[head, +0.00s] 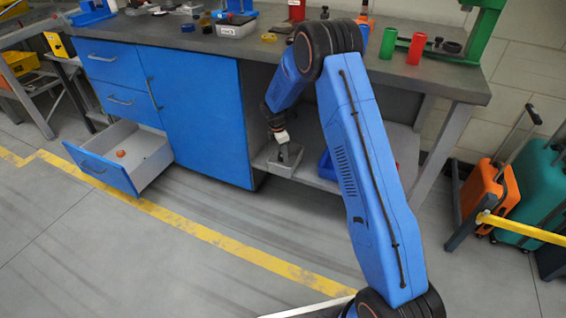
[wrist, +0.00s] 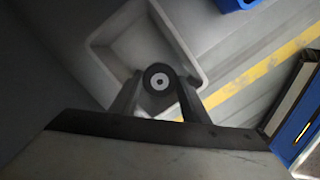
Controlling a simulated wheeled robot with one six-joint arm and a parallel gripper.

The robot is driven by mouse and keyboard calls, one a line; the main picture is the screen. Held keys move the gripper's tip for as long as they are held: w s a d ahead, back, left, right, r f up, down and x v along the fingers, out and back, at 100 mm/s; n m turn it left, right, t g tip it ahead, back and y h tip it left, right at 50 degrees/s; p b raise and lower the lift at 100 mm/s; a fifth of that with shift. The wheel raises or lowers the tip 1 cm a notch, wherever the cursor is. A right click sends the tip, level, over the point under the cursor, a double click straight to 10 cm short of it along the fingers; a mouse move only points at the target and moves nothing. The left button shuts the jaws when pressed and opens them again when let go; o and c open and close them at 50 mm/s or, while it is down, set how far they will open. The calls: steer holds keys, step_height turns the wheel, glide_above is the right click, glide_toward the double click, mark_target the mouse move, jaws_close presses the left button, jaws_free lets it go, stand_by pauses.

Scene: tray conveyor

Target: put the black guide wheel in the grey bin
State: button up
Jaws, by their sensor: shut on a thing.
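My gripper (head: 283,150) is low under the workbench, over the grey bin (head: 279,169) on the lower shelf. In the wrist view, my gripper (wrist: 158,90) is shut on the black guide wheel (wrist: 160,72), a small dark round piece with a pale ring and dark centre. The wheel shows against the inside of the grey bin (wrist: 188,58), near its lower edge in the picture. Its height above the bin floor is hard to tell. In the head view the wheel cannot be made out between the fingers.
A blue bin (head: 327,166) stands right of the grey bin, partly behind my arm. The workbench top (head: 180,32) is above, with several items on it. A blue cabinet (head: 200,115) and an open drawer (head: 108,170) holding a small orange thing are to the left.

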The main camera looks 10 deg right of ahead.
mark_target(279, 157)
steer(key=shift+f, duration=2.85)
steer(key=o, duration=0.8)
steer(key=shift+f, duration=0.1)
steer(key=r, duration=0.4)
steer(key=a+r, duration=0.1)
steer(key=r, duration=0.7)
steer(key=shift+s+a, duration=0.2)
steer(key=shift+a, duration=0.15)
